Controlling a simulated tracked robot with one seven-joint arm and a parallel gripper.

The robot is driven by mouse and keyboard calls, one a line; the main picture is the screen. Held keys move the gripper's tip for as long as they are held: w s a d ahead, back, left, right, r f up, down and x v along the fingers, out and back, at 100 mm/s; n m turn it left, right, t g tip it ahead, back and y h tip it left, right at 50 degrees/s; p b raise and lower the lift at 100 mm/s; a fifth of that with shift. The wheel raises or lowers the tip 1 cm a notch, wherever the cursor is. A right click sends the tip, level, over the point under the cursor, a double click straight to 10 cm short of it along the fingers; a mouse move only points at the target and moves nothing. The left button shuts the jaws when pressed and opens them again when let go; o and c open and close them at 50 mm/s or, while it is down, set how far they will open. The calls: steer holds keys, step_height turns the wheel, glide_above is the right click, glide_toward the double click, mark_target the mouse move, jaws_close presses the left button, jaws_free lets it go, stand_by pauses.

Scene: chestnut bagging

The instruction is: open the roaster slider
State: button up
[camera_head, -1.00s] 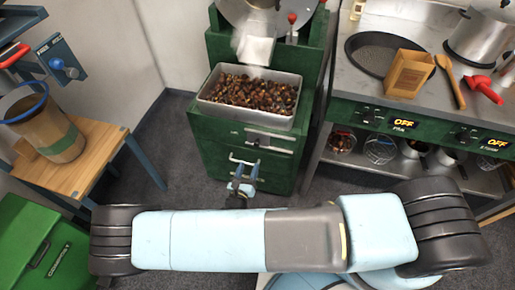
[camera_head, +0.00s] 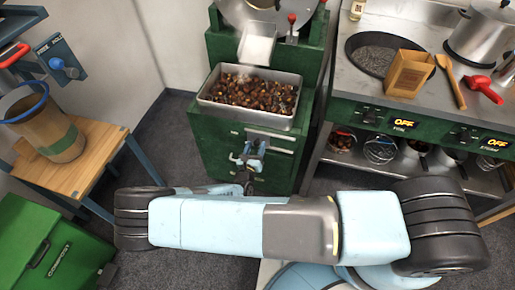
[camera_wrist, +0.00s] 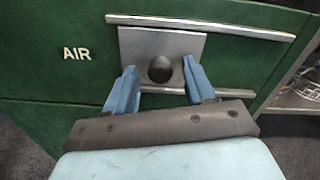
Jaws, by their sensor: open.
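The green roaster (camera_head: 208,140) stands in the middle of the head view. In the wrist view its front carries a grey metal slider plate (camera_wrist: 190,44) with a round black knob (camera_wrist: 159,69), beside the white word AIR (camera_wrist: 76,53). My gripper (camera_head: 250,151) is at the roaster's front, below the tray. In the wrist view its two blue fingers are apart, one left and one right of the knob, with gaps to it. Nothing is held. I cannot tell how deep the fingertips reach around the knob.
A metal tray (camera_head: 204,97) full of chestnuts sits on the roaster, below a pale chute (camera_head: 256,48). A wooden table (camera_head: 92,160) and green compost box (camera_head: 50,240) are left. A steel counter (camera_head: 350,85) with pans stands right. Rails run above and below the plate.

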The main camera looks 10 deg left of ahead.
jaws_close()
stand_by(0.4)
